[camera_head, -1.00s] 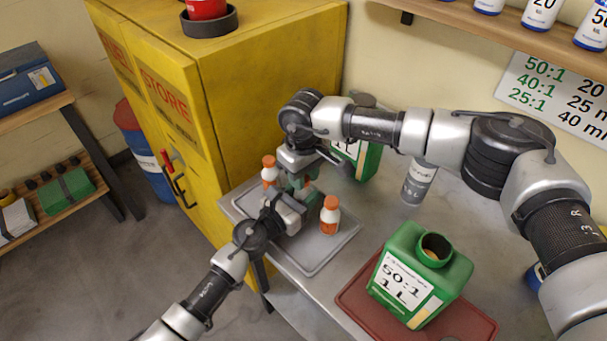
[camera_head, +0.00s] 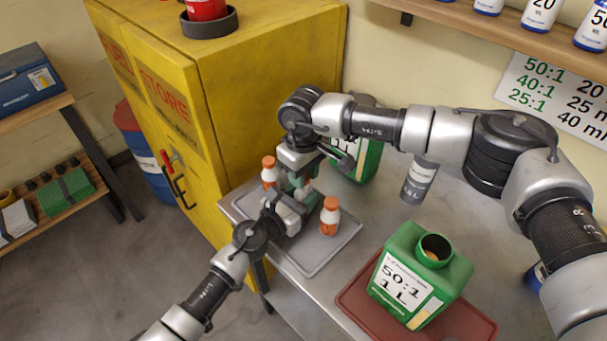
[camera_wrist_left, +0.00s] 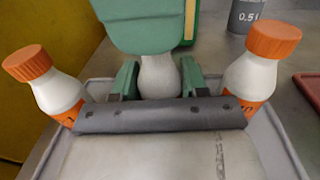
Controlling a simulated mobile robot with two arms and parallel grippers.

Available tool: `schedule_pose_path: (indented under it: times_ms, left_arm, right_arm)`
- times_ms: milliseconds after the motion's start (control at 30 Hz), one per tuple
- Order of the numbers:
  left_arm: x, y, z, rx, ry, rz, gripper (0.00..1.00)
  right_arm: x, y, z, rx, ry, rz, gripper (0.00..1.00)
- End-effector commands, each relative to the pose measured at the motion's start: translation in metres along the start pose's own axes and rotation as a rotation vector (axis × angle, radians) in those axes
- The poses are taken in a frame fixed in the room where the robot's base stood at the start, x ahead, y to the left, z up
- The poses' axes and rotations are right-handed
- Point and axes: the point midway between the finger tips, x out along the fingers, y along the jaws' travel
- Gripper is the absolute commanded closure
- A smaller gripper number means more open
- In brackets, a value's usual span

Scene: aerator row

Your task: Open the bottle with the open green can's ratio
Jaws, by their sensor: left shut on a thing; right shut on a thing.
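The open green can (camera_head: 408,278), with no cap on its neck and a label reading 50:1 and 1 L, stands on a red tray (camera_head: 358,305). Three small bottles are at the grey tray (camera_head: 322,252). The left bottle (camera_head: 269,174) and the right bottle (camera_head: 329,217) are white with orange caps and stand upright. My left gripper (camera_wrist_left: 160,80) is shut on the white body of the middle bottle (camera_wrist_left: 160,72). My right gripper (camera_head: 300,182) is shut at that bottle's top from above and hides its cap. The bottles' labels are unreadable.
Another green can (camera_head: 368,160) stands behind my right arm, partly hidden. A grey cylinder (camera_head: 419,182) stands beside it. A wall chart (camera_head: 560,95) lists 50:1, 40:1 and 25:1 with amounts. A yellow cabinet (camera_head: 265,95) borders the table's left side.

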Motion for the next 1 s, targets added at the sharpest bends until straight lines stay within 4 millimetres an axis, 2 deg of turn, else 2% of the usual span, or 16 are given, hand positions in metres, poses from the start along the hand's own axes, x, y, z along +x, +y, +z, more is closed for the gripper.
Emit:
schedule_pose_path:
  times_ms: [333, 767, 1000]
  left_arm:
    - [0.0, 0.0, -0.001, 0.0, 0.001, 0.0, 1.0]
    - [0.0, 0.0, 0.0, 0.0, 0.001, 0.0, 1.0]
    - [0.0, 0.0, 0.0, 0.0, 0.001, 0.0, 1.0]
  right_arm:
    - [-0.013, 0.0, 0.0, 0.0, 0.001, 0.0, 0.99]
    - [-0.016, 0.0, 0.0, 0.0, 0.001, 0.0, 0.99]
    - [-0.042, 0.0, 0.0, 0.0, 0.003, 0.001, 0.99]
